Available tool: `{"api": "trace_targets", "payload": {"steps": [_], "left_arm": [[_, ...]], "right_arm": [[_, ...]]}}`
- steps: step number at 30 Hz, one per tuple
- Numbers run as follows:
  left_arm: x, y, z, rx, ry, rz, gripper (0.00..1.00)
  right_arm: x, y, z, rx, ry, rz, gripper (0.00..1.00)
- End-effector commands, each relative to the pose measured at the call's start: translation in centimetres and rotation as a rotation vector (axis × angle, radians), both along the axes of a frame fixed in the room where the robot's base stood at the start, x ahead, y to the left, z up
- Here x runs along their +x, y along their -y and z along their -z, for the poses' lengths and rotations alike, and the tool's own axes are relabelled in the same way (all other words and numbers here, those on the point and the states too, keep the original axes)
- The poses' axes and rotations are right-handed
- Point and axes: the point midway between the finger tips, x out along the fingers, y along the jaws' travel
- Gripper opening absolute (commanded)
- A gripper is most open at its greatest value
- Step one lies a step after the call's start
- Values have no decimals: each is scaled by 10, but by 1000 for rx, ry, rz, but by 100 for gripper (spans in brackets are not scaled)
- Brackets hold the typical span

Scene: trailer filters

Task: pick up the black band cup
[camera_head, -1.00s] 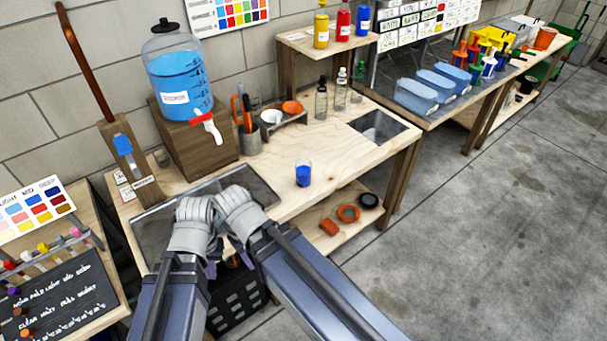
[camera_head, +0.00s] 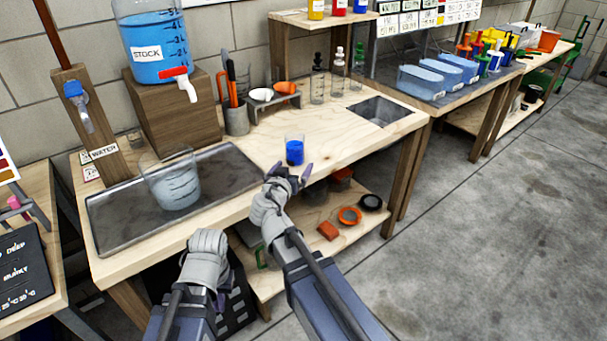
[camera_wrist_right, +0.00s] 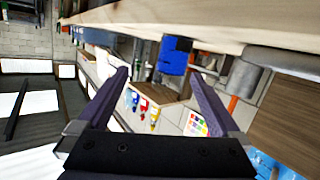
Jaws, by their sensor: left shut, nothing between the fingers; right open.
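A small clear cup (camera_head: 294,150) with blue contents stands upright on the wooden worktop near its front edge. My right gripper (camera_head: 289,174) is open just in front of the cup. In the right wrist view, the cup's blue contents (camera_wrist_right: 176,56) show beyond the two spread fingers (camera_wrist_right: 162,82), with nothing between them. My left gripper (camera_head: 222,299) is shut and empty, low in front of the worktop edge.
A large clear beaker (camera_head: 172,180) stands in the sunken metal tray (camera_head: 235,172). Clear bottles (camera_head: 318,85) and a holder with small bowls (camera_head: 272,97) stand behind the cup. A black ring (camera_head: 371,202) and an orange ring (camera_head: 349,216) lie on the lower shelf.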

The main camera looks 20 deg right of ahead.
Motion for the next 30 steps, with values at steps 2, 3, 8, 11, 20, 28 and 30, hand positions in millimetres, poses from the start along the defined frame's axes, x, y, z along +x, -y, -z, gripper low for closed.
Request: {"api": "trace_targets", "payload": {"steps": [2, 3, 8, 11, 20, 28, 30], "left_arm": [[0, 0, 36, 0, 0, 0, 0], [0, 0, 44, 0, 0, 0, 0], [0, 0, 65, 0, 0, 0, 0], [0, 0, 70, 0, 0, 0, 0], [0, 0, 69, 0, 0, 0, 0], [0, 0, 69, 0, 0, 0, 0], [0, 0, 69, 0, 0, 0, 0]], "right_arm": [[14, -1, 19, -9, 86, -35, 100], [19, -2, 20, -9, 122, -53, 100], [32, -8, 23, -12, 216, -120, 100], [36, -11, 22, -10, 242, -143, 100], [44, -9, 19, -9, 253, -152, 100], [62, -1, 20, -9, 252, -153, 100], [63, -1, 20, -9, 252, -153, 100]]}}
